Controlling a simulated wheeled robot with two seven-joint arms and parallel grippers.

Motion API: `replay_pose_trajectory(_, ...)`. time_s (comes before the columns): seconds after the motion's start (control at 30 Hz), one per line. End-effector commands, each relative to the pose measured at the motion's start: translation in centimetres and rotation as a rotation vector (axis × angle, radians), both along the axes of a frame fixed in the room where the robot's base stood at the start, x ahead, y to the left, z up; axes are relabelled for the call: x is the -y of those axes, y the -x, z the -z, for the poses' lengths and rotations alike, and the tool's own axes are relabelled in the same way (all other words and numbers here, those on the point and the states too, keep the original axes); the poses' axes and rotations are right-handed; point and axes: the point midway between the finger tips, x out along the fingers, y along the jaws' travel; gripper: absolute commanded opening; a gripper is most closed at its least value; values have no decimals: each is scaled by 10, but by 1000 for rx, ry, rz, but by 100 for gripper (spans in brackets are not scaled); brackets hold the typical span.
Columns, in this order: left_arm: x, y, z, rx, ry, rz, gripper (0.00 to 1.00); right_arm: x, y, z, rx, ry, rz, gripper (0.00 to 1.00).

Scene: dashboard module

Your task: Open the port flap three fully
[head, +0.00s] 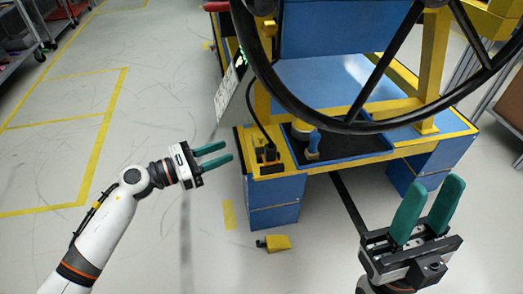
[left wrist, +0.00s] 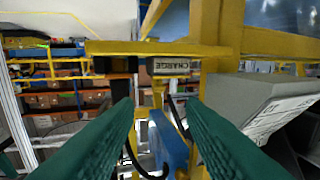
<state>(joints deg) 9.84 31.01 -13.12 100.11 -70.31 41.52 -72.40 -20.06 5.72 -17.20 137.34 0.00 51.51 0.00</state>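I cannot single out port flap three in either view. The blue and yellow dashboard module (head: 360,85) stands ahead. In the left wrist view a yellow bar (left wrist: 205,48) crosses above my fingers, with a label reading "CHARGE" (left wrist: 171,67) under it. A grey panel with a white label (left wrist: 262,108) is to the right of my fingers there. My left gripper (head: 229,152) is open and empty, just left of the module's front left corner; its two teal fingers also show in the left wrist view (left wrist: 160,102). My right gripper (head: 437,182) is open and empty, in front of the module's right side.
A black steering wheel (head: 350,125) overhangs the module. A small yellow block (head: 278,243) lies on the floor. Shelving carts (head: 20,45) stand far left. The left floor is clear.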

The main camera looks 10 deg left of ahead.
Motion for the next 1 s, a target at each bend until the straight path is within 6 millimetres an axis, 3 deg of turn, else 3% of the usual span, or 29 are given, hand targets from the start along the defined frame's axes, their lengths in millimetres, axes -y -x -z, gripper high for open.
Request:
replay_pose_trajectory(0.6, 87, -56, -1, 3, 1, 2, 37, 0, 1, 10, 4, -1, 0, 36)
replay_pose_trajectory(1.0, 100, -64, -1, 3, -2, 2, 37, 0, 1, 11, 4, 0, 0, 36)
